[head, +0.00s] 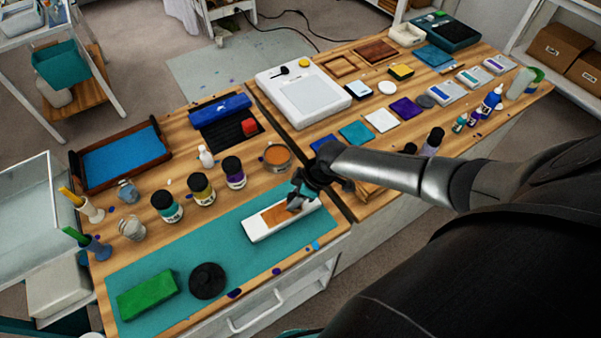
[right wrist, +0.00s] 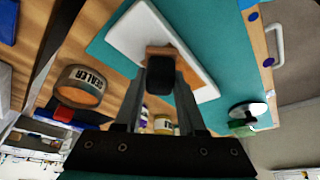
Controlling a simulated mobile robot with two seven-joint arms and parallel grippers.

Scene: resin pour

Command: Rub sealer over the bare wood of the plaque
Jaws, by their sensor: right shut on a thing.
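The plaque (head: 258,232) is a white board with a patch of bare orange-brown wood (head: 272,217) in its middle, lying on the teal mat (head: 225,235). In the right wrist view the plaque (right wrist: 133,38) lies beyond my fingers. My right gripper (head: 298,198) is over the plaque, shut on a small dark pad (right wrist: 158,76). The pad is at the bare wood and hides part of it; I cannot tell whether it touches. The open sealer tin (head: 277,158) with orange-brown contents stands just behind the mat. Its SEALER label shows in the right wrist view (right wrist: 88,78). My left gripper is not in view.
A green block (head: 147,294) and a black round thing (head: 208,281) lie on the mat's front left. Several jars, one with a teal label (head: 166,208), stand along its back edge. A white device (head: 303,98) and many small items fill the far bench.

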